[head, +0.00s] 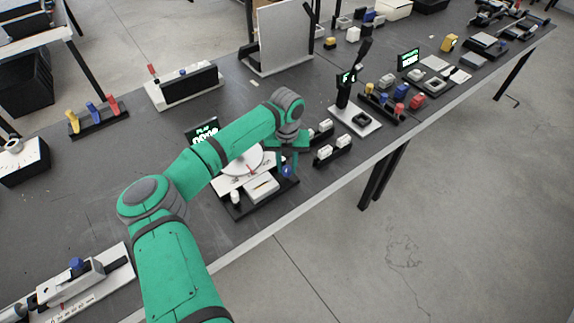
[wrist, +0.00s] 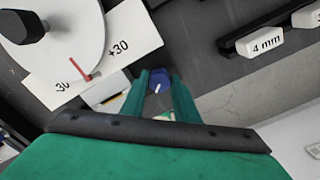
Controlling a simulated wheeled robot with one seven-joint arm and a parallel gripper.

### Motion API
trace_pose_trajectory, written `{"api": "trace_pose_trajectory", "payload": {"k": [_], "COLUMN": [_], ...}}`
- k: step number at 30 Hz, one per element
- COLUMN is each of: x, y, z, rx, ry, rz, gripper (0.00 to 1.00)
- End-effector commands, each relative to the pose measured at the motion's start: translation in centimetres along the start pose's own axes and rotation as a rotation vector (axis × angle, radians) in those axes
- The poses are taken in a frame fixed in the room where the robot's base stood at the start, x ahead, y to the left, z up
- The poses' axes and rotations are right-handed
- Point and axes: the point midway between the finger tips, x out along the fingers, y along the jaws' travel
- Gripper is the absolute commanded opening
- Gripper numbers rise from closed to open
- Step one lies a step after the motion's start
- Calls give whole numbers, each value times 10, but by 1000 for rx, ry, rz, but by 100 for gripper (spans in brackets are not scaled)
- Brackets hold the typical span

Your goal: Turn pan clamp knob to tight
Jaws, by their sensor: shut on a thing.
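The pan clamp knob is a small blue round knob (wrist: 158,80) with a white pointer line, seen between my two green fingers in the wrist view. In the head view the blue knob (head: 289,171) shows at the right end of the pan fixture's dark base. My gripper (wrist: 160,88) is shut on the knob from above; in the head view my gripper (head: 286,163) is at the fixture's right corner. The round white pan plate (head: 243,160) is partly behind my arm. A red pointer (wrist: 88,70) lies over a scale marked 30 and +30, towards the 30 side.
White blocks in dark holders (head: 332,152) stand just right of the fixture; one reads 4 mm (wrist: 262,42) in the wrist view. A dark display (head: 203,131) stands behind. The table's front edge is close by, with floor beyond.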

Motion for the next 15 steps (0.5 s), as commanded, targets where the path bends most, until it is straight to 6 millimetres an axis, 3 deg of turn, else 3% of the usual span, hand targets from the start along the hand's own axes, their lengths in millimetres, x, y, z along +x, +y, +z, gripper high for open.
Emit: {"api": "trace_pose_trajectory", "payload": {"k": [8,15], "x": [-1,-2], "y": [0,1], "z": [1,1], "rx": [63,224], "ry": [-4,-4], "rz": [0,0], "gripper": [5,5]}}
